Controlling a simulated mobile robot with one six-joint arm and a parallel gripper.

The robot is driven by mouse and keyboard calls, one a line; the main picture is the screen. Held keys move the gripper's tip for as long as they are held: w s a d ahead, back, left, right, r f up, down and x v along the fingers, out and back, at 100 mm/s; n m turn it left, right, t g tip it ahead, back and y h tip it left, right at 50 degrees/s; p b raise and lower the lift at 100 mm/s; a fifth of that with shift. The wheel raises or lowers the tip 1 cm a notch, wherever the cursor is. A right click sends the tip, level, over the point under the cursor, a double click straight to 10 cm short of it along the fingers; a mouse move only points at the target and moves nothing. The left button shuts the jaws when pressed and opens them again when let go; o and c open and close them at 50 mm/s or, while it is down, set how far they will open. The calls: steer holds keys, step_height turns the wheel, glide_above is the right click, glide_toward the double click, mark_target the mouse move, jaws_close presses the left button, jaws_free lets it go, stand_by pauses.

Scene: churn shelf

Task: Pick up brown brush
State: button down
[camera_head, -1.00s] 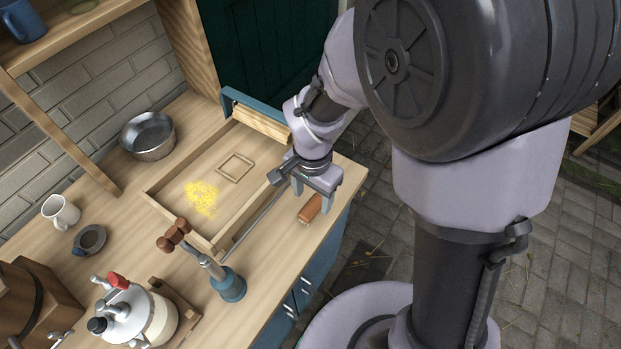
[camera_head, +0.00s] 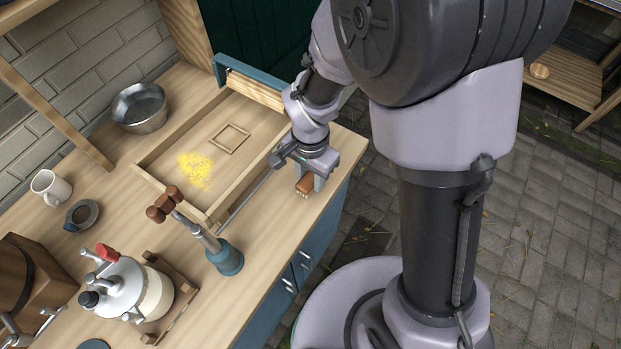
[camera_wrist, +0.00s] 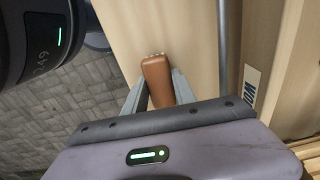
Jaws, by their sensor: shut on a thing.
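The brown brush (camera_head: 304,185) is at the right end of the wooden counter, beside the tray's right wall. My gripper (camera_head: 311,183) is lowered over it, with its fingers on either side of the brush. In the wrist view the brush (camera_wrist: 157,79) sits between the two fingers of my gripper (camera_wrist: 159,92), its far end sticking out past them. The gripper is shut on the brush. The brush's near end is hidden behind the gripper body. I cannot tell whether the brush still touches the counter.
A shallow wooden tray (camera_head: 150,178) with yellow crumbs and a small square frame lies left of my gripper. A metal rod (camera_head: 243,204) runs along its right side. A blue-based tool with a brown handle (camera_head: 228,260) stands in front. The counter's right edge is close.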

mark_target(310, 177)
step_height(310, 177, up, 4)
steer(key=shift+r+p, duration=0.1)
steer(key=shift+p, duration=1.05)
steer(key=s, duration=0.5)
steer(key=s+d, duration=0.1)
steer(key=s, duration=0.1)
steer(key=shift+s+r+p, duration=0.1)
steer(key=shift+s+p, duration=0.25)
steer(key=s+d+b, duration=0.1)
steer(key=s+b, duration=0.7)
steer(key=b, duration=0.3)
steer(key=shift+r, duration=0.3)
